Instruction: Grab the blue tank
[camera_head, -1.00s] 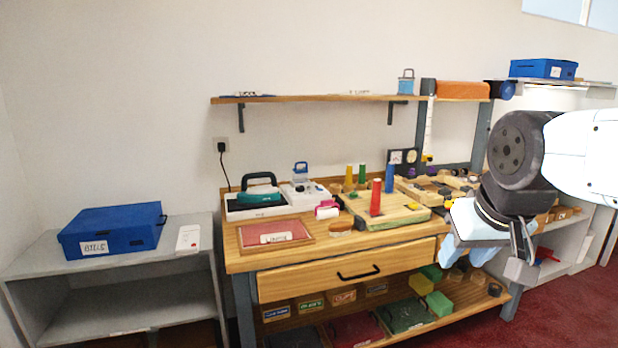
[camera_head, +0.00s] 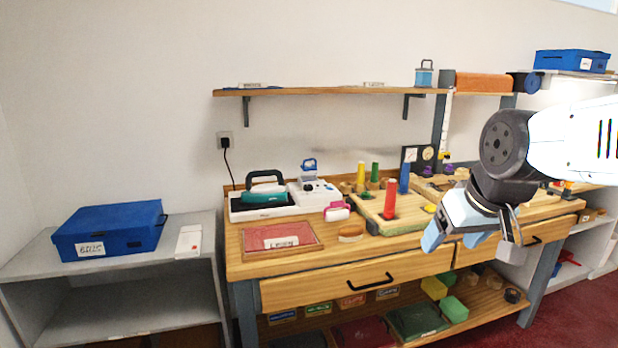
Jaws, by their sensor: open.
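A small blue tank (camera_head: 424,76) with a dark handle stands upright on the right part of the wooden wall shelf. A second small blue vessel with a handle (camera_head: 309,170) sits on a white device (camera_head: 314,192) on the workbench. I cannot tell from the picture which of the two is meant. My gripper (camera_head: 472,246) is open and empty, pointing down in front of the bench's right part. It is well below and right of the shelf tank, and well right of the second vessel.
The wooden shelf (camera_head: 330,92) also holds flat items. A blue box (camera_head: 108,230) stands on the grey shelf unit at left. Red carpet (camera_head: 555,310) is open at right.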

